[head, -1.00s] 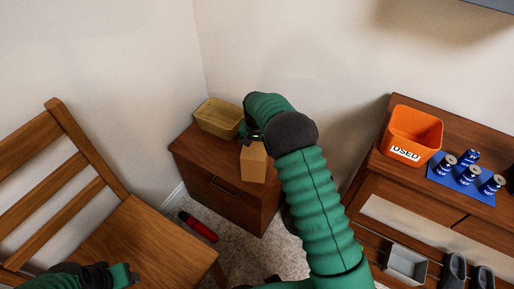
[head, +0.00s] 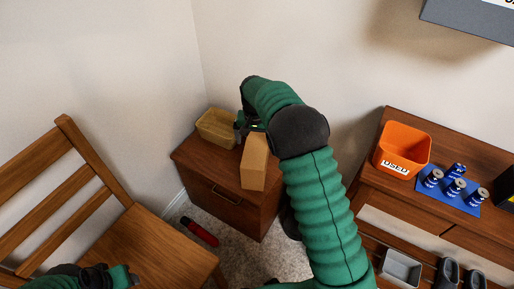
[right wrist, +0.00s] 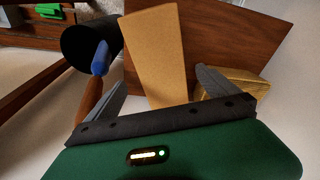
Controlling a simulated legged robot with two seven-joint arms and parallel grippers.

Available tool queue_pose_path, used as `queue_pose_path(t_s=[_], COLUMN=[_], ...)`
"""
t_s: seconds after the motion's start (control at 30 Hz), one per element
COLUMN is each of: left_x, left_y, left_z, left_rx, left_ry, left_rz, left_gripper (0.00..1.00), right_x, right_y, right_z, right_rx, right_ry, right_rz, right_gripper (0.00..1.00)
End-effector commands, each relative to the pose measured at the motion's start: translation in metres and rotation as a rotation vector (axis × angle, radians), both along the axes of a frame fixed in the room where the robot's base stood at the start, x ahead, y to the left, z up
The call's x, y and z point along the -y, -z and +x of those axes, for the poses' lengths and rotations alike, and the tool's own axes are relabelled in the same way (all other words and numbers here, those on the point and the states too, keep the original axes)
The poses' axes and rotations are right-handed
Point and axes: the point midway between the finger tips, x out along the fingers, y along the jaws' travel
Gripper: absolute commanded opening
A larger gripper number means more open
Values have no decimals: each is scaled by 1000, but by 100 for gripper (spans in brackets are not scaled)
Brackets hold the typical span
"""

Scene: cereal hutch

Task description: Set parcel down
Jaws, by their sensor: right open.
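The parcel is a plain tan box (head: 255,163) at the front right of the small wooden cabinet's top (head: 196,150), partly overlapping its front edge in the head view. My right gripper (head: 247,127) is just behind the parcel, beside its upper end. In the right wrist view, the parcel (right wrist: 156,50) lies between the two spread fingers (right wrist: 160,82), with visible gaps on both sides. Its contact with the cabinet top is not clearly visible. My left gripper (head: 118,276) is at the bottom left over the chair; its jaws are unclear.
A wooden chair (head: 150,240) is at left. A red-and-black object (head: 199,231) lies on the carpet. At right, a wooden hutch holds an orange "USED" bin (head: 402,147) and several cans on a blue mat (head: 448,202).

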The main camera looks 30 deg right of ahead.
Motion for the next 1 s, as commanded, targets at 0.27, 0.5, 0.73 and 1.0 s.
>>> queue_pose_path(t_s=[0.27,0.5,0.73,1.0], left_x=[0,0,0,0], left_y=[0,0,0,0], left_z=[0,0,0,0], left_rx=[0,0,0,0], left_ry=[0,0,0,0], left_rz=[0,0,0,0], left_gripper=[49,49,49,48], right_x=[-58,-110,-116,-116], right_y=[-18,-7,0,0], right_z=[-96,-228,-256,-256], right_rx=[37,75,79,76], right_ry=[-257,-583,-649,-645], right_rz=[18,-16,-27,-26], right_gripper=[99,99,99,98])
